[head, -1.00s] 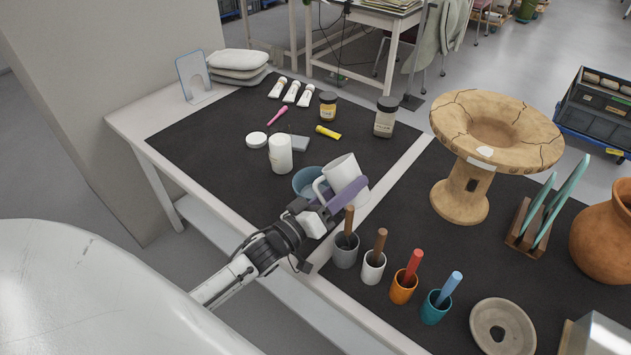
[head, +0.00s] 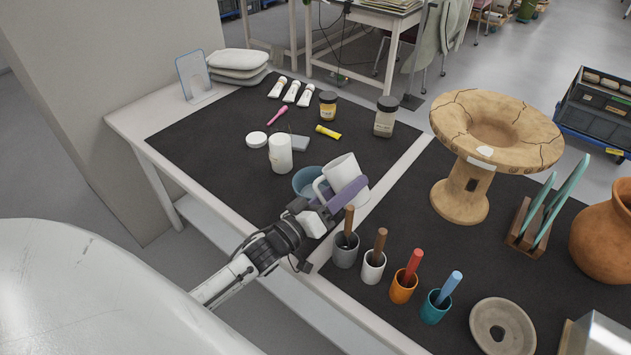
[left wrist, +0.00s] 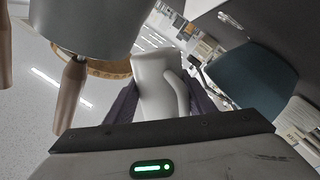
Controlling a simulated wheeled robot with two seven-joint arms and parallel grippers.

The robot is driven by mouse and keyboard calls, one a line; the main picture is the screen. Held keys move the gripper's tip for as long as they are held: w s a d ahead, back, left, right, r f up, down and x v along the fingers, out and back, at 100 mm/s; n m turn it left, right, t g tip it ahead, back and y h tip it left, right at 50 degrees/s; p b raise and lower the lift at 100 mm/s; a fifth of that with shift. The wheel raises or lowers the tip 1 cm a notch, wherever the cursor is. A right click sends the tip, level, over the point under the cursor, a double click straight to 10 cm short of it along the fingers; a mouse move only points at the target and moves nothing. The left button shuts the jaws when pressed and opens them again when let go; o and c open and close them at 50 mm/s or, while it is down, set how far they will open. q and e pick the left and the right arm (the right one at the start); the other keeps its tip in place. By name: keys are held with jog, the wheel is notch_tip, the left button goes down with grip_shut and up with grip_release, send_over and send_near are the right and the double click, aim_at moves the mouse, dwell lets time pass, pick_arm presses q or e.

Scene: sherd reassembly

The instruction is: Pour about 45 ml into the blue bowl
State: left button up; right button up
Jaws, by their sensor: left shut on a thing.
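The blue bowl (head: 304,181) stands on the dark mat, partly hidden behind a white jug. My left gripper (head: 340,200) is shut on the white jug (head: 342,172), which is tilted beside the bowl, its handle on the bowl side. In the left wrist view the jug (left wrist: 155,85) is between the purple fingers, and the dark blue bowl (left wrist: 252,80) is to its right. No stream of liquid shows, and the contents of the jug and bowl cannot be made out. My right gripper is not in view.
Several cups with tool handles, such as the grey cup (head: 345,250), stand close to the gripper at the front. A white cylinder (head: 280,153) stands left of the bowl. A cracked clay stand (head: 465,190) is to the right. The mat's left part is mostly clear.

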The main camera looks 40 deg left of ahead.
aim_at(343, 183)
pick_arm(q)
jog(key=shift+r, duration=0.15)
dwell(0.4)
jog(key=shift+r+m+p, duration=0.15)
jog(key=shift+m+p, duration=0.25)
jog(key=shift+m, duration=0.1)
jog(key=shift+d+r+p, duration=0.2)
jog(key=shift+r+p, duration=0.65)
jog(key=shift+r, duration=0.35)
jog(key=r+m, duration=0.1)
jog(key=r, duration=0.1)
jog(key=d+r+m, duration=0.1)
jog(key=r, duration=0.2)
jog(key=shift+r, duration=0.15)
jog(key=d+r+m, duration=0.1)
jog(key=r+m+g, duration=0.1)
jog(key=m, duration=0.1)
jog(key=shift+s+d+r+m, duration=0.1)
jog(key=shift+s+d+m, duration=0.05)
jog(key=shift+d+m, duration=0.2)
jog(key=shift+d+f+m, duration=0.35)
jog(key=shift+d+m, duration=0.05)
jog(key=shift+m, duration=0.55)
